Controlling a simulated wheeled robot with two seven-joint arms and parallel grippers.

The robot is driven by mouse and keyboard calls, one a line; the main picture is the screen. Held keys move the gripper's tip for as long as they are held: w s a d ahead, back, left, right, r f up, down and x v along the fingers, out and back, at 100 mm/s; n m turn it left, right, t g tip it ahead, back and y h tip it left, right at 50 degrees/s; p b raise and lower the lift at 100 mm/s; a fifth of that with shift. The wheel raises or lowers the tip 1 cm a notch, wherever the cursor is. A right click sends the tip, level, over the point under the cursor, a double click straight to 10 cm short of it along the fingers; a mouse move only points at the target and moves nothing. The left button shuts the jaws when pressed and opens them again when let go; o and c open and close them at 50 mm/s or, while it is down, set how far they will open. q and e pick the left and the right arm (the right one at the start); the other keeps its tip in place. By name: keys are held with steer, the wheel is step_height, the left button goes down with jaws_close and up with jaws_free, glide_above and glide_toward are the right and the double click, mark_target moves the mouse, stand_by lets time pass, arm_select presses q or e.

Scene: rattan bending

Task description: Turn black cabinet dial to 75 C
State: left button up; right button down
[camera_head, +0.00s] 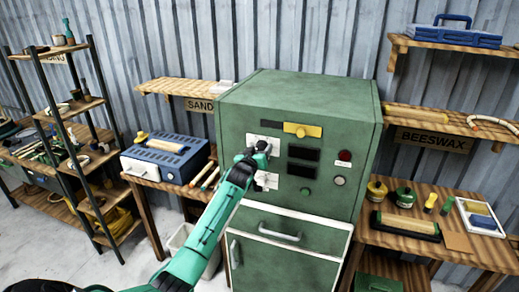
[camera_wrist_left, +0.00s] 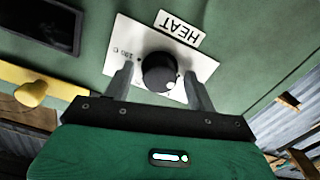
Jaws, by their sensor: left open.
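The green cabinet (camera_head: 240,108) stands in the middle, with white plates on the left of its front. The wrist view shows a round black dial (camera_wrist_left: 158,72) on a white plate (camera_wrist_left: 125,48), beside a HEAT label (camera_wrist_left: 180,27) that appears upside down. A white mark sits at the dial's lower right in that picture; the small plate lettering is hard to read. My left gripper (camera_head: 262,150) is at the cabinet front and covers the dial in the head view. Its open fingers (camera_wrist_left: 160,88) stand on either side of the dial; contact cannot be told. My right gripper is out of view.
A yellow handle (camera_head: 302,130), dark displays (camera_head: 302,152), a red button (camera_head: 344,156) and a green button (camera_head: 305,191) share the cabinet front. A drawer handle (camera_head: 280,231) is below. Shelves and a workbench (camera_head: 455,248) flank the cabinet.

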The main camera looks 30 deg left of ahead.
arm_select(q)
steer(key=c, duration=1)
